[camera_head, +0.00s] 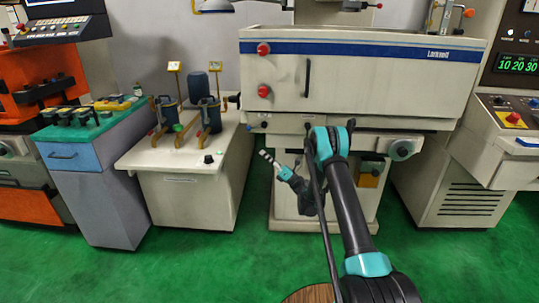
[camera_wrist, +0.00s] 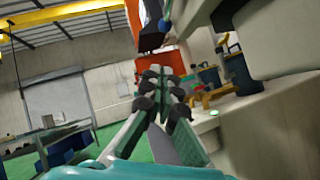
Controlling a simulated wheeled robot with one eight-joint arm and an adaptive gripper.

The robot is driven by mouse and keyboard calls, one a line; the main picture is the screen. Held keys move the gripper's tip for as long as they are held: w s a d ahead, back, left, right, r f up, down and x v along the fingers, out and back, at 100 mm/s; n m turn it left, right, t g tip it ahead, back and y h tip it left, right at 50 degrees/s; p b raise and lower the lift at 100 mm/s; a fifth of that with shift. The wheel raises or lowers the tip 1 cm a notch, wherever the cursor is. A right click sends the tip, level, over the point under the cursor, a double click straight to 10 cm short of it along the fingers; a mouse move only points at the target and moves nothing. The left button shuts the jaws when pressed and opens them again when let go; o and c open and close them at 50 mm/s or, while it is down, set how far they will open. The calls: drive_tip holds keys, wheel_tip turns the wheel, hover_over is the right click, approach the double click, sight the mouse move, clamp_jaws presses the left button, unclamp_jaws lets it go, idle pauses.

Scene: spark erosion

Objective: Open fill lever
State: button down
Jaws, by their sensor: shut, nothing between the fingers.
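No label marks which part is the fill lever, so I cannot single it out. The white work tank (camera_head: 400,75) has a red knob (camera_head: 263,49) at its upper left, a second red knob (camera_head: 264,90) below it, and an upright black handle (camera_head: 307,77). Left of it stands a cream unit (camera_head: 185,190) with yellow pipework and dark canisters on top. My gripper (camera_head: 266,157) is shut and empty, below the tank and to the right of the cream unit, apart from the knobs. In the wrist view its fingers (camera_wrist: 163,85) point past yellow pipework (camera_wrist: 213,96).
A blue-grey cabinet (camera_head: 95,190) with a green top stands left of the cream unit, beside an orange machine (camera_head: 25,85). A control cabinet (camera_head: 475,170) stands at right. Green floor (camera_head: 180,270) is clear in front. The machine's side is close on the right in the wrist view.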

sight(257, 127)
drive_tip(key=w+a+r, duration=0.4)
drive_tip(key=a+r, duration=0.1)
drive_tip(key=r, duration=0.2)
drive_tip(key=shift+a, duration=0.4)
drive_tip(key=shift+r, duration=0.15)
drive_tip(key=shift+w+a+r, duration=0.2)
drive_tip(key=shift+w+r, duration=0.1)
drive_tip(key=shift+r, duration=0.3)
